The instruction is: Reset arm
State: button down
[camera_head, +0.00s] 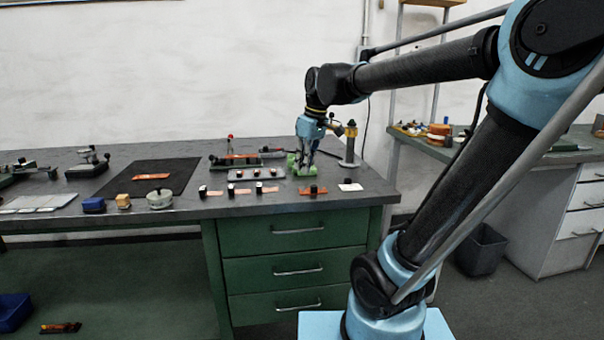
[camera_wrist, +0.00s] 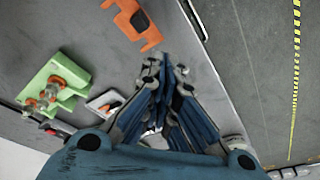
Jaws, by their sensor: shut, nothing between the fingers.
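My gripper (camera_head: 305,170) hangs fingers-down above the right part of the grey workbench (camera_head: 240,207). In the wrist view my gripper (camera_wrist: 160,65) has its fingers drawn together with nothing between them. A green fixture (camera_head: 291,161) stands beside and partly behind the fingers in the head view. It shows at the left of the wrist view (camera_wrist: 50,88), with an orange and grey part on it. A copper-orange piece with a dark block (camera_head: 312,191) lies near the bench's front edge; an orange piece with a dark block also shows in the wrist view (camera_wrist: 136,24), ahead of the fingertips.
A dark mat (camera_head: 115,181) with a copper strip (camera_head: 151,176) lies at the left. A grey tray (camera_head: 240,174), several small blocks and a post (camera_head: 350,150) stand near my gripper. A second bench (camera_head: 560,157) is at right. Floor with a yellow-black strip (camera_wrist: 296,70) lies beyond the bench edge.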

jog(key=s+d+f+m+h, duration=0.2)
jog(key=s+d+f+m, duration=0.8)
jog(key=s+d+f, duration=0.5)
jog(key=d+f, duration=0.3)
jog(key=f, duration=0.1)
jog(key=shift+s+d+f+t, duration=0.25)
jog(key=shift+s+t, duration=0.15)
jog(key=shift+w+f, duration=0.2)
jog(key=shift+w, duration=0.3)
jog(key=shift+d, duration=0.1)
